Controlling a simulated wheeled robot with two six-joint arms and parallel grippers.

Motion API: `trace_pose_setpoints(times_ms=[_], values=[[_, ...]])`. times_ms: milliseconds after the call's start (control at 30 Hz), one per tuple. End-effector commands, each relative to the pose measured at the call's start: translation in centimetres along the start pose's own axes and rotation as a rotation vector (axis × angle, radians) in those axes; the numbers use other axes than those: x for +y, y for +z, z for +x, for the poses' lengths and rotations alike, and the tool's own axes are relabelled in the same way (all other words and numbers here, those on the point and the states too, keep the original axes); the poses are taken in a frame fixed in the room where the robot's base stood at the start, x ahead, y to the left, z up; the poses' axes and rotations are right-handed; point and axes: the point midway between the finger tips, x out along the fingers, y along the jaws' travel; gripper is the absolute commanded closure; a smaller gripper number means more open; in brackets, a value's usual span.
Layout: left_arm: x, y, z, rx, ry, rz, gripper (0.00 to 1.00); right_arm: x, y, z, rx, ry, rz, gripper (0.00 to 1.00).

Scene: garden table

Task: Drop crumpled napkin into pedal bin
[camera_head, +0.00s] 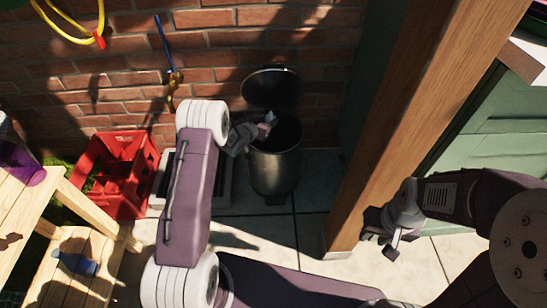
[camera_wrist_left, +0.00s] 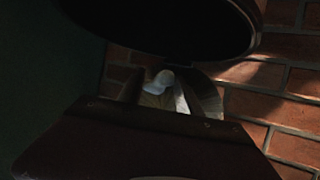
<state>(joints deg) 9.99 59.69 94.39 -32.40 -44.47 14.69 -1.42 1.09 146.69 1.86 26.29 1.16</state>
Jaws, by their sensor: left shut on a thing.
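The pedal bin (camera_head: 275,172) is a dark metal cylinder standing by the brick wall, its black lid (camera_head: 270,88) raised. My left gripper (camera_head: 264,127) is at the bin's open mouth, over its left part, below the raised lid. It is shut on the crumpled napkin (camera_head: 271,118), a small pale piece at the fingertips. In the left wrist view the napkin (camera_wrist_left: 160,84) shows white between the fingers, with a dark round edge, seemingly the lid (camera_wrist_left: 165,28), above. My right gripper (camera_head: 391,243) hangs low at the right, away from the bin; its finger gap is unclear.
A red crate (camera_head: 121,170) stands left of the bin. A wooden table (camera_head: 22,205) and lower wooden bench are at the far left. A thick wooden post (camera_head: 405,105) rises right of the bin. The brick wall (camera_head: 215,55) is close behind. Paving in front is clear.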

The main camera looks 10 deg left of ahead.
Motion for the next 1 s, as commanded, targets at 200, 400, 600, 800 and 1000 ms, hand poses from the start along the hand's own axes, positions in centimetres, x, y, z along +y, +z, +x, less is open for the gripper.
trace_pose_setpoints(times_ms=[200, 400, 600, 800, 1000], values=[[0.0, -0.1, 0.0, 0.001, 0.0, 0.0, 0.95, 0.0, 0.0, 0.0, 0.0, 0.0, 0.0, 0.66], [0.0, -0.1, 0.0, 0.001, 0.0, 0.0, 0.33, 0.0, 0.0, 0.0, 0.0, 0.0, 0.0, 0.66], [0.0, -0.1, -0.1, 0.0, 0.0, 0.0, 0.33, 0.0, 0.0, -0.1, 0.0, 0.0, 0.0, 0.66], [-0.1, -0.8, -3.6, -0.003, -0.003, -0.004, 0.33, -0.1, -0.3, -3.0, 0.0, 0.0, 0.0, 0.66], [-0.1, 0.5, -7.3, 0.003, -0.002, 0.001, 0.33, 0.0, -0.2, -1.4, 0.0, 0.0, 0.0, 0.66]])
